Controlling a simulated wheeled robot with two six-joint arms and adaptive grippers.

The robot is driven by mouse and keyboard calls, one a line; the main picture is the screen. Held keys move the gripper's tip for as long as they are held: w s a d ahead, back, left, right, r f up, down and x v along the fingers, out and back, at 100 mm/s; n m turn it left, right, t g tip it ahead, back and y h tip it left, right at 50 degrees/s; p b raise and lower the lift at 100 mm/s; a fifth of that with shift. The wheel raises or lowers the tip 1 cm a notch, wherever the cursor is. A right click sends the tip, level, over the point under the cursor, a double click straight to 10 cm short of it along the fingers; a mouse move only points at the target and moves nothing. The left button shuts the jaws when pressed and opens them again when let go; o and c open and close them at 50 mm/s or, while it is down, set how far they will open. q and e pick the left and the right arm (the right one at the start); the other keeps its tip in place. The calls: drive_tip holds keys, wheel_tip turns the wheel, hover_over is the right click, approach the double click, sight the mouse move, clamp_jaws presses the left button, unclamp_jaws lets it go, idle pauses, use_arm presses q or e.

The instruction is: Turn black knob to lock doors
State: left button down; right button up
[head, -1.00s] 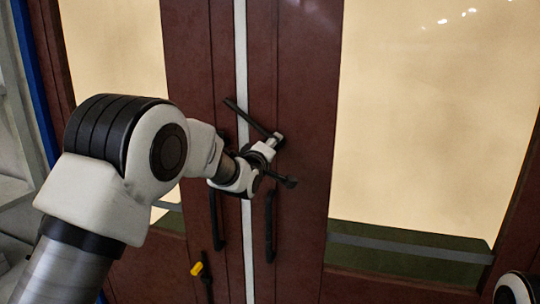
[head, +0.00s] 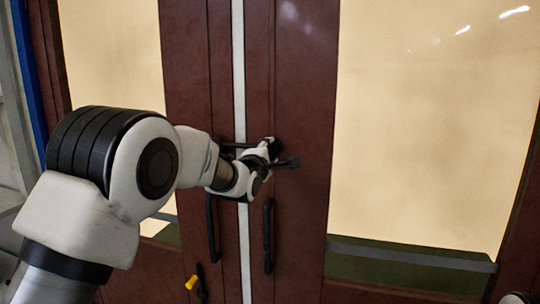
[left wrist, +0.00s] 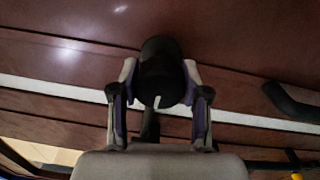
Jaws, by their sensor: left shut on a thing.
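The black knob (left wrist: 160,62) sits on the dark red door face, with a small white mark on its rim. My left gripper (left wrist: 160,78) has one finger on each side of it and is shut on it. In the head view my left gripper (head: 268,150) is at the seam of the double doors (head: 304,110) and hides most of the knob. A thin black bar (head: 234,145) shows left of the gripper, lying nearly level across the pale seam strip. My right gripper is not in view.
Two long black door handles, left (head: 211,230) and right (head: 267,236), hang below my left gripper. A yellow-tipped black lever (head: 192,282) is lower left. Large bright panes flank the door frames.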

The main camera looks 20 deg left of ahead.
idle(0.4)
use_arm(q)
drive_tip(key=c, duration=0.5)
unclamp_jaws()
drive_tip(key=shift+a, duration=0.1)
drive_tip(key=shift+c, duration=0.2)
drive_tip(key=shift+a, duration=0.1)
drive_tip(key=shift+s, duration=0.15)
drive_tip(key=shift+s+f, duration=0.1)
drive_tip(key=shift+s, duration=0.15)
drive_tip(key=s, duration=1.1)
drive_tip(key=shift+s+a+f, duration=0.15)
drive_tip(key=shift+a, duration=0.05)
